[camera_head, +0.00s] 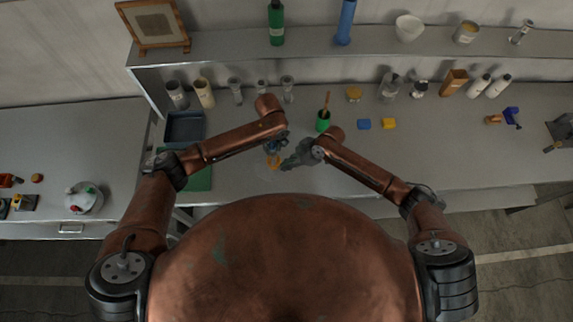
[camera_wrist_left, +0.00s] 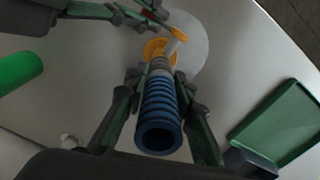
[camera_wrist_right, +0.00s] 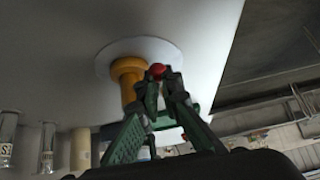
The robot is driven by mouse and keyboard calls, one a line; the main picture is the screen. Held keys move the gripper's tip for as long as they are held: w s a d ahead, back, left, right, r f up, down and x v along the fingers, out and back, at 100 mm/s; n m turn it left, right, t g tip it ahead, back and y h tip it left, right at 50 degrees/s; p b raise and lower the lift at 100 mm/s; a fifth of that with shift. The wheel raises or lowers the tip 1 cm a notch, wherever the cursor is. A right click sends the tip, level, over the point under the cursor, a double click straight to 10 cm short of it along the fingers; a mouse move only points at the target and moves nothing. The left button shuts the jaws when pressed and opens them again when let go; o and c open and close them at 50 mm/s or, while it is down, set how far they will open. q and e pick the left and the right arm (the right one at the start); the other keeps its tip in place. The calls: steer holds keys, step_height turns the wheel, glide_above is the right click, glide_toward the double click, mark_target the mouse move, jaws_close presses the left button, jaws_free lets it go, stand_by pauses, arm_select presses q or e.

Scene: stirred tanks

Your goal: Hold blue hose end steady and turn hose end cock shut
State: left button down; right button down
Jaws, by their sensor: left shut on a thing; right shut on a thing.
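The blue ribbed hose end (camera_wrist_left: 158,118) lies between the fingers of my left gripper (camera_wrist_left: 157,80), which is shut on it, its open mouth facing the wrist camera. A grey ribbed piece (camera_wrist_left: 160,66) joins it to the orange fitting (camera_wrist_left: 157,48), which also shows as a yellow-orange post (camera_wrist_right: 129,78) in the right wrist view. The red cock handle (camera_wrist_right: 157,70) is at the tips of my right gripper (camera_wrist_right: 160,82), which is shut on it. In the head view, the left gripper (camera_head: 277,147) and right gripper (camera_head: 292,162) are close together; fingers and hose are too small to read there.
The orange fitting stands on a pale round disc (camera_wrist_left: 203,50) on the bench. A green tray (camera_wrist_left: 282,125) lies to the left in the head view. A green cup (camera_head: 323,121), a blue block (camera_head: 364,124) and a yellow block (camera_head: 389,123) stand behind and right of the grippers.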

steer(key=c, duration=2.1)
jaws_free()
steer(key=v, duration=1.2)
